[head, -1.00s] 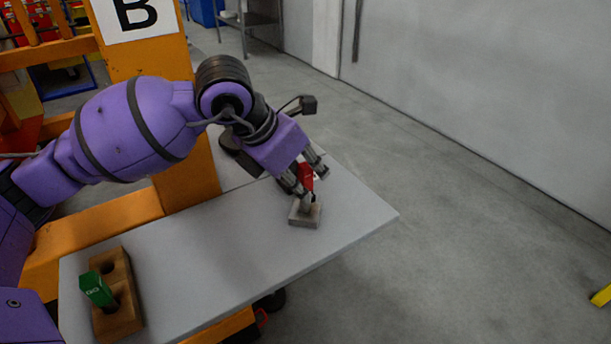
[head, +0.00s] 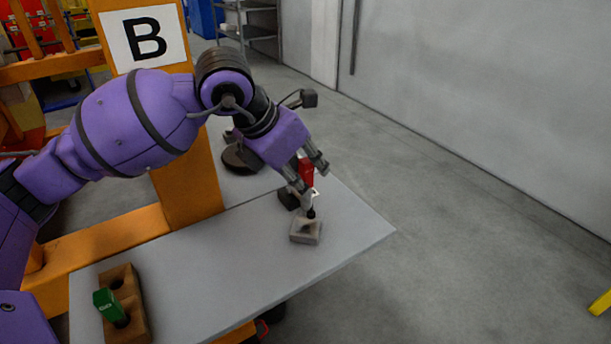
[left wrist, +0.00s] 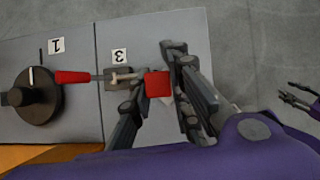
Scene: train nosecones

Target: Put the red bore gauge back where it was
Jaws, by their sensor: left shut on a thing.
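The red bore gauge (head: 306,172) has a red handle and a pale shaft pointing down. My left gripper (head: 309,180) is shut on it, above the grey block (head: 305,232) on the table. The shaft's lower end is at the block's back edge in the picture; whether it touches is unclear. The left wrist view shows the red handle (left wrist: 157,84) between the fingers and the shaft over the block, beside a label "3" (left wrist: 119,55). A dark gripper, likely my right gripper (left wrist: 288,91), shows at that view's right edge, its fingers apart and empty.
A green gauge (head: 108,304) stands tilted in a brown two-hole block (head: 126,285) at the table's left. The table's middle (head: 200,255) is clear.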

